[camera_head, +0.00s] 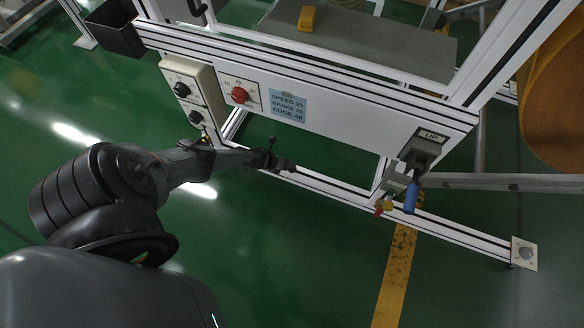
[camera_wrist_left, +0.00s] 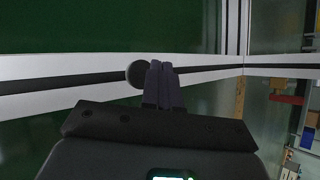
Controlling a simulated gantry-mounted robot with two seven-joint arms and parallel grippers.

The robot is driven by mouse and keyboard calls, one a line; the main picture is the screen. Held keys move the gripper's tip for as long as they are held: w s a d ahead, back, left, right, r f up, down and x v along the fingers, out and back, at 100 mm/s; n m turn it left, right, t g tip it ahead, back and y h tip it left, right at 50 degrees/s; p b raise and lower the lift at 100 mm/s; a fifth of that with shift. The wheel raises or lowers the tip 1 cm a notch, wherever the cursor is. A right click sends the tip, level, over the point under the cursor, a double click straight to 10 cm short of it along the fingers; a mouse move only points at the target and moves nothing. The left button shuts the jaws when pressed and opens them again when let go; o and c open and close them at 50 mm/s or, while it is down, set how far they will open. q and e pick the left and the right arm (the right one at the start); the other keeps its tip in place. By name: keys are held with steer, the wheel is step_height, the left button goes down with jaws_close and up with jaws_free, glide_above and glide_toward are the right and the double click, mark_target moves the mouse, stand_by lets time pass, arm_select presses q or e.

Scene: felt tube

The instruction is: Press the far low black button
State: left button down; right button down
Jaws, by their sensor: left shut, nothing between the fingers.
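A round black button (camera_wrist_left: 138,73) shows in the left wrist view, on the white low rail (camera_wrist_left: 60,82) with a dark slot. My left gripper (camera_wrist_left: 161,72) is shut and empty, and its fingertips lie just right of the button, overlapping its right edge in the picture. I cannot tell whether they touch it. In the head view my left gripper (camera_head: 290,166) is at the low rail (camera_head: 330,186) of the white frame. My right gripper is not in view.
Above the gripper, a white panel carries a red knob (camera_head: 240,95), a blue label (camera_head: 287,105) and a box with black knobs (camera_head: 190,102). A lever with a blue handle (camera_head: 411,197) hangs to the right, beside an "UP" label (camera_head: 431,137). Green floor is open below.

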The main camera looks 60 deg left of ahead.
arm_select(q)
steer(key=shift+r+p, duration=2.05)
steer(key=shift+r, duration=0.35)
